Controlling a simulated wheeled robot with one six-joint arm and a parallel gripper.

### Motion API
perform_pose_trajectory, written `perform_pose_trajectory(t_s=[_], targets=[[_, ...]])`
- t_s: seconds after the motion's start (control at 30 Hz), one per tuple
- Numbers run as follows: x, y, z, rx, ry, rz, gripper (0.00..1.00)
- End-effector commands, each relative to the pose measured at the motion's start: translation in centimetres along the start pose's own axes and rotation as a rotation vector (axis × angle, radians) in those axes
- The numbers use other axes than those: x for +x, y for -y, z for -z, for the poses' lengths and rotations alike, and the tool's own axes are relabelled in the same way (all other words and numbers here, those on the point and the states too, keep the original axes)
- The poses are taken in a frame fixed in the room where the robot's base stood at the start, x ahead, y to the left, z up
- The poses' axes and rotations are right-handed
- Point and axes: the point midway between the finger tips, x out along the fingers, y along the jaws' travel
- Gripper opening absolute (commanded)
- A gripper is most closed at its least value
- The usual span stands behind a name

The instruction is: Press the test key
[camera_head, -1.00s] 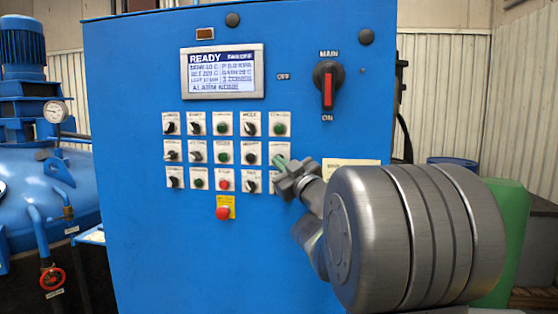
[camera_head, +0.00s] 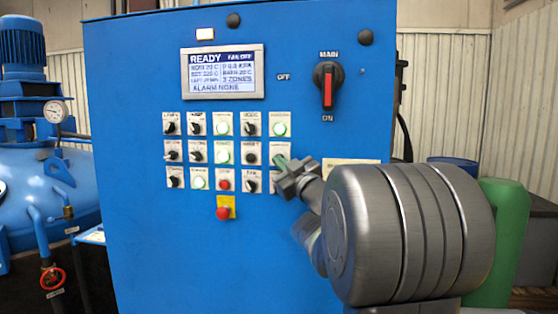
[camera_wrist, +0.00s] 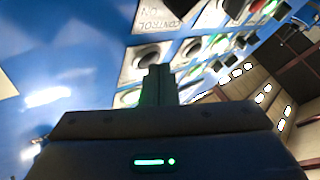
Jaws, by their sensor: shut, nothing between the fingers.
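The blue control cabinet (camera_head: 130,250) carries a grid of labelled keys and knobs; the labels are too blurred to single out the test key. In the wrist view my gripper's fingers (camera_wrist: 158,84) are together and empty, over the panel near black round controls. Contact with a key is hidden.
A display (camera_head: 222,72) reads READY and ALARM NONE. A red emergency button (camera_head: 223,213) sits below the grid, and a red-handled main switch (camera_head: 327,87) at upper right. A blue vessel (camera_head: 40,190) stands left and a green container (camera_head: 503,235) right.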

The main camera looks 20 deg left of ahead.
Motion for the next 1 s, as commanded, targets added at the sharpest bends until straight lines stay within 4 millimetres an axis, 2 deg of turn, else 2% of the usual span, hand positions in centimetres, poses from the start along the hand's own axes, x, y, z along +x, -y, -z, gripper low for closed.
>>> perform_pose_trajectory(t_s=[0.4, 0.8, 1.0], targets=[[0.0, 0.0, -0.1, 0.0, 0.001, 0.0, 0.0], [-1.2, 0.8, 0.8, 0.0, 0.0, 0.0, 0.0], [-1.2, 0.8, 0.8, 0.0, 0.0, 0.0, 0.0]])
